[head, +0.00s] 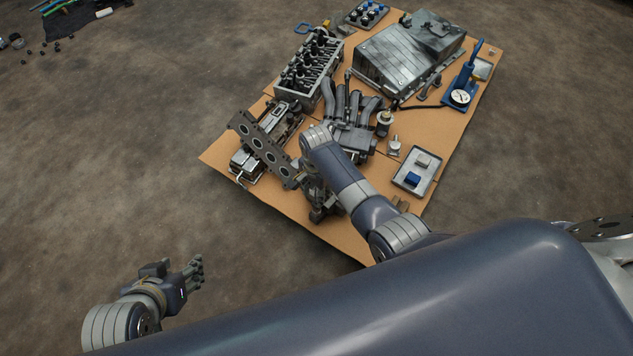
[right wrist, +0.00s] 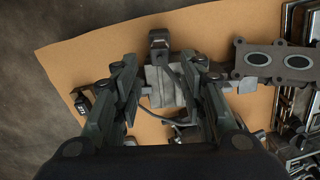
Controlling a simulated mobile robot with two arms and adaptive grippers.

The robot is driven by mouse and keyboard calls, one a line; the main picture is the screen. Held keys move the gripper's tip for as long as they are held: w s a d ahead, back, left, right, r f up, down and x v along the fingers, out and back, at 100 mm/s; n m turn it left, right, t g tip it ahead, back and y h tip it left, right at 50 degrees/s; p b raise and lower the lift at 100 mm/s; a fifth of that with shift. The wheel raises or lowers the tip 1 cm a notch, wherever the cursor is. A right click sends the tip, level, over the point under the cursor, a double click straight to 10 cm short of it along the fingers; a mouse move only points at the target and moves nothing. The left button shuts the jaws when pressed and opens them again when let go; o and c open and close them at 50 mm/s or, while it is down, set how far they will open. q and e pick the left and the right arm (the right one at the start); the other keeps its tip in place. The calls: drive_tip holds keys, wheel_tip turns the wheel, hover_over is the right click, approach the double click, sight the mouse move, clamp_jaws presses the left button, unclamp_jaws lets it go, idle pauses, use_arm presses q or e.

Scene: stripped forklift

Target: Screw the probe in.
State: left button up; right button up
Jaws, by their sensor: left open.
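I cannot pick out the probe with certainty. In the right wrist view, a grey blocky part (right wrist: 160,88) with a thin dark cable (right wrist: 186,100) lies on the cardboard between the fingers of my right gripper (right wrist: 164,68). The fingers stand apart; I see nothing clearly clamped. In the head view, the right hand is mostly hidden under its own forearm, at the board's near edge. A dark flange plate with round holes (head: 262,148) is beside it; it also shows in the right wrist view (right wrist: 275,60). My left gripper (head: 194,275) is open and empty over the bare floor.
The cardboard (head: 430,150) holds a cylinder head (head: 310,68), a manifold with pipes (head: 350,125), a large metal housing (head: 408,52), a blue pump with gauge (head: 461,92) and a small tray (head: 416,190).

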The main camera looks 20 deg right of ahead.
drive_tip(key=shift+r, duration=2.2)
